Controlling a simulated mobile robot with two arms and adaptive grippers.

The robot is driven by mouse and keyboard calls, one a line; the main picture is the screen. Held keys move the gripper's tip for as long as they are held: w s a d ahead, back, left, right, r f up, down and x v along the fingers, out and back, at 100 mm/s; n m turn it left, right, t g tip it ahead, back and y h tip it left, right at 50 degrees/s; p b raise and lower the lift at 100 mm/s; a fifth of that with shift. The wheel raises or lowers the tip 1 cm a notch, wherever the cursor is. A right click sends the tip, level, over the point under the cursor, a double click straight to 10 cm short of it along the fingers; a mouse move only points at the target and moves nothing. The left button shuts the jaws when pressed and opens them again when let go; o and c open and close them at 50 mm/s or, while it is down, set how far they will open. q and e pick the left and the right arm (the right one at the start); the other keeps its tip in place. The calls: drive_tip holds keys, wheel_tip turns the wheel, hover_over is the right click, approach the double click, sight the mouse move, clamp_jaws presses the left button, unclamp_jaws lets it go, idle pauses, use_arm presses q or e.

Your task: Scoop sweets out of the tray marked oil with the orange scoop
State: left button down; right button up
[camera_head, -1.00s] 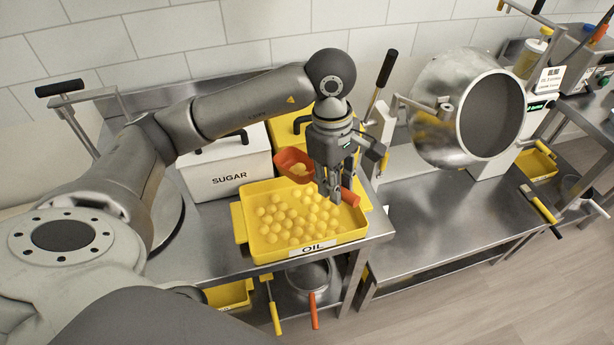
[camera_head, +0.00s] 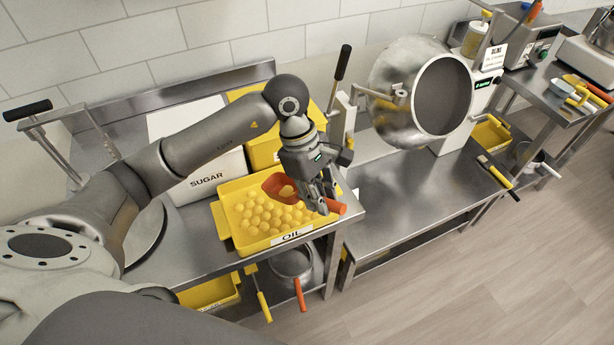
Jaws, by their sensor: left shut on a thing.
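The yellow tray marked OIL (camera_head: 226,235) stands on the steel table and holds many round yellow sweets (camera_head: 263,214). My left gripper (camera_head: 322,205) is over the tray's right side, shut on the handle of the orange scoop (camera_head: 274,184). The scoop's bowl is over the back part of the tray, left of the gripper, and something yellow shows in it. The handle's end sticks out to the right of the fingers. The gripper hides the middle of the scoop. My right gripper is not in view.
A white SUGAR bin (camera_head: 210,184) and a yellow bin (camera_head: 250,100) stand behind the tray. A steel drum (camera_head: 425,90) stands to the right on a lower table. An upright black-handled lever (camera_head: 342,63) rises just behind the gripper.

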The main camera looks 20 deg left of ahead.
sight(321, 220)
use_arm(q)
drive_tip(key=shift+s+d+h, duration=0.3)
drive_tip(key=shift+s+d, duration=0.1)
drive_tip(key=shift+w+f, duration=0.3)
drive_tip(key=shift+f, duration=0.45)
drive_tip(key=shift+s+f+b, duration=0.1)
drive_tip(key=shift+f+b, duration=0.35)
drive_tip(key=shift+f, duration=0.3)
wheel_tip(321, 220, down, 6)
drive_tip(key=b, duration=0.4)
drive_tip(key=shift+f, duration=0.15)
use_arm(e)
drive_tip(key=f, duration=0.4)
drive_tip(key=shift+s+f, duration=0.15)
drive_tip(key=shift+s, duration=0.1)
use_arm(q)
drive_tip(key=shift+s, duration=0.2)
